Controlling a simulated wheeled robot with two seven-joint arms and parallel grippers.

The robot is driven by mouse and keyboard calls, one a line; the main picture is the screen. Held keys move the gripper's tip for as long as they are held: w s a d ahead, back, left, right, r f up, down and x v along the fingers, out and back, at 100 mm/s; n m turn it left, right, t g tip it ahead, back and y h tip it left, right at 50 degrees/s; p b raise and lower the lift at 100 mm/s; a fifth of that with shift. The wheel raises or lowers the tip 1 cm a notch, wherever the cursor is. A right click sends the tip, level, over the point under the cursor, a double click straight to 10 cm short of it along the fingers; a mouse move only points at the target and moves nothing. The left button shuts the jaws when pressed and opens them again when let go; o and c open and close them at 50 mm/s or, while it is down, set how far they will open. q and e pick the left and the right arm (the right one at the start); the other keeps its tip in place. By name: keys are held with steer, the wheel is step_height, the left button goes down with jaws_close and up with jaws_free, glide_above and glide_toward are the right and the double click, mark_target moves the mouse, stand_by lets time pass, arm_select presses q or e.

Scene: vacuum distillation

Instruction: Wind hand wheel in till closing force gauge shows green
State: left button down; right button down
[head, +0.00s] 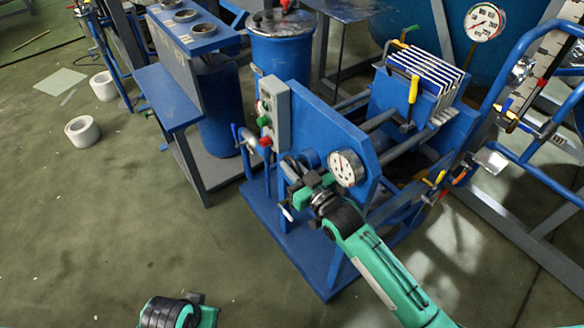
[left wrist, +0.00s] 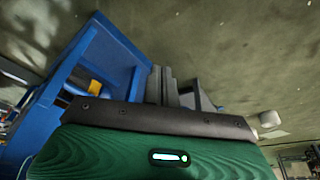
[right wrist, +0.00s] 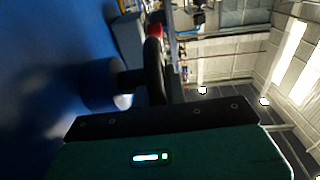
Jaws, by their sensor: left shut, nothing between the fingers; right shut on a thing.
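The blue filter press carries a dark hand wheel (head: 292,168) on its front end, partly hidden by my right gripper. In the right wrist view the wheel's black rim (right wrist: 154,70) stands edge-on, beside a blue hub (right wrist: 100,85). My right gripper (head: 308,186) is shut on the hand wheel's rim. The closing force gauge (head: 346,168) is a round white dial just right of the wheel; its needle's zone is too small to read. My left gripper (left wrist: 162,85) is shut and empty in the left wrist view, with floor and a blue frame beyond.
A grey control box (head: 275,110) with red and green buttons stands behind the wheel. White plates (head: 425,72) hang in the press. The floor at the front left is clear.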

arm_select(q)
steer(key=shift+t, duration=0.3)
steer(key=shift+w+b+v, duration=0.15)
steer(key=shift+b+v, duration=0.2)
steer(key=shift+v, duration=0.65)
steer(key=shift+w+b+v, duration=0.15)
steer(key=shift+b+v, duration=0.15)
steer(key=shift+v, duration=0.7)
arm_select(e)
steer(key=shift+t+y, duration=0.4)
steer(key=shift+t, duration=0.1)
arm_select(q)
steer(key=shift+r, duration=0.15)
arm_select(e)
steer(key=c, duration=1.4)
jaws_free()
steer(key=shift+c, duration=0.2)
steer(key=shift+s+d, duration=0.1)
